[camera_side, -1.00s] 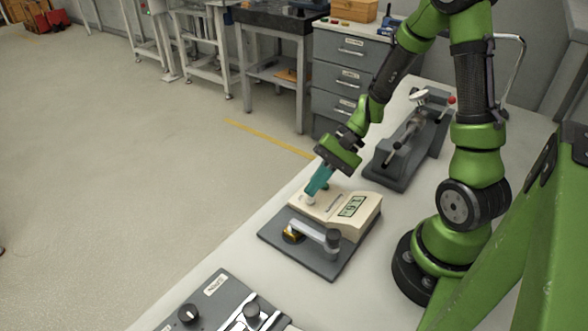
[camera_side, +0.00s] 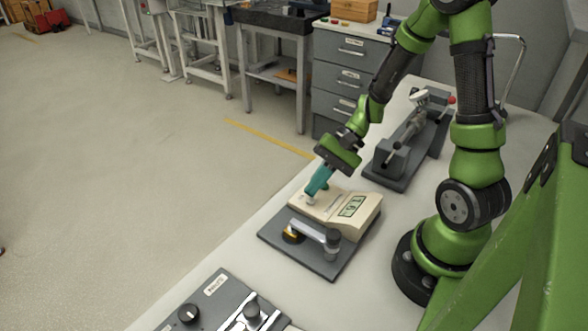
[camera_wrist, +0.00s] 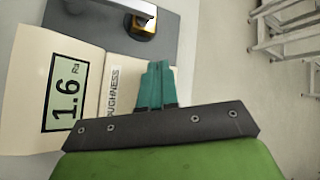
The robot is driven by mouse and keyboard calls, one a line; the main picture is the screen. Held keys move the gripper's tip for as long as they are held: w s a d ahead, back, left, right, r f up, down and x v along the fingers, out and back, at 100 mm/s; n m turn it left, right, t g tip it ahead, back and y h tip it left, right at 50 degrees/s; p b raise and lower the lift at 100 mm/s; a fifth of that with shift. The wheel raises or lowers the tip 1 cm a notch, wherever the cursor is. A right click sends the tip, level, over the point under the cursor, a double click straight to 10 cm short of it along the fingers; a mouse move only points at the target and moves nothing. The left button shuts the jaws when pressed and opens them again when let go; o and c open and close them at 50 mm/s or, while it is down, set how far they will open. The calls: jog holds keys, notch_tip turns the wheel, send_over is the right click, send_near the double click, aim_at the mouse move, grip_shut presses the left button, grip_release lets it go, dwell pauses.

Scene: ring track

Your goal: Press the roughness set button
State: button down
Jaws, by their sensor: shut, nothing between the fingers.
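The cream roughness unit (camera_side: 335,203) sits on a dark grey plate (camera_side: 335,268). Its display (camera_side: 351,206) reads 1.6 Ra in the wrist view (camera_wrist: 65,98), beside the partly covered word "ROUGHNESS" (camera_wrist: 115,92). My gripper (camera_side: 313,192) is shut and empty, its teal fingers pointing down at the end of the unit away from the display. In the wrist view my gripper (camera_wrist: 157,68) has its fingertips together over that end. A small pale part shows by the fingertips in the side view. I cannot tell whether it is the set button or whether the fingers touch it.
A grey arm with a dark knob (camera_side: 333,238) and a brass-coloured part (camera_side: 292,236) stand on the plate beside the unit. A grey fixture (camera_side: 408,150) is behind on the white table. Another grey panel with knobs (camera_side: 215,305) is at the front.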

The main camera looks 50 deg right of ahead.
jog(key=shift+f, duration=0.15)
jog(key=shift+f, duration=0.3)
jog(key=shift+f, duration=0.5)
dwell(0.6)
jog(key=shift+r, duration=0.95)
jog(key=shift+r, duration=2.55)
